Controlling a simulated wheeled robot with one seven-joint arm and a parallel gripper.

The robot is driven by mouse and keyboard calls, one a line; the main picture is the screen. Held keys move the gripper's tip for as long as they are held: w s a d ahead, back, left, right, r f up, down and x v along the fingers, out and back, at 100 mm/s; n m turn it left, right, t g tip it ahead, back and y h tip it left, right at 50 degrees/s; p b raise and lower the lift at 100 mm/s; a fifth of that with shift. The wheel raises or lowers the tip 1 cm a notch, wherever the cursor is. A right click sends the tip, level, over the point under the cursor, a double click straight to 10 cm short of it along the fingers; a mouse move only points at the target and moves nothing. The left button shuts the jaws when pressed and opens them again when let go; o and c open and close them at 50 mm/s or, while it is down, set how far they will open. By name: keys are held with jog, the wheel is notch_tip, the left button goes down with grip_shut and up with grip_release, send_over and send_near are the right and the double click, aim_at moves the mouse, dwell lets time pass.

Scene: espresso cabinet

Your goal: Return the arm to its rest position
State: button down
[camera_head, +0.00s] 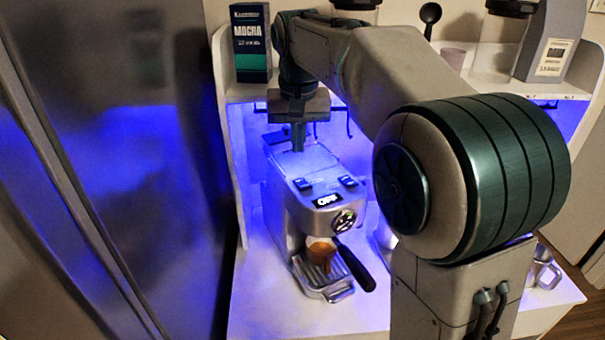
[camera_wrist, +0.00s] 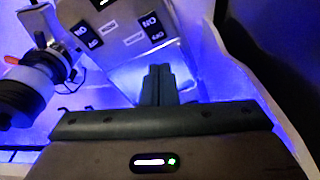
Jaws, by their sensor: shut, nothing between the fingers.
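My gripper (camera_head: 298,137) is shut and empty. In the head view it points down above the back of the espresso machine (camera_head: 318,185), under the shelf's level. In the wrist view the closed fingers (camera_wrist: 158,85) stand in front of the machine's metal top (camera_wrist: 150,62); I cannot tell whether they touch it. The machine's top carries two dark switches and a small lit display. My arm reaches across the right of the head view and hides part of the cabinet.
A dark MOCHA box (camera_head: 250,42) stands on the shelf (camera_head: 240,92), close to my forearm. A metal pitcher (camera_head: 543,268) stands at the counter's right. A large dark panel fills the left.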

jog(key=shift+r, duration=0.15)
jog(key=s+d+f+b, duration=0.1)
jog(key=s+d+f, duration=0.2)
jog(key=s+f, duration=0.3)
jog(key=s+d+f+t+b, duration=0.1)
jog(key=s+d+f, duration=0.3)
jog(key=s, duration=0.6)
jog(key=s+d+f+t+b, duration=0.1)
jog(key=s+d+f+b, duration=0.2)
jog(key=s+f, duration=0.5)
jog(key=shift+d, duration=0.65)
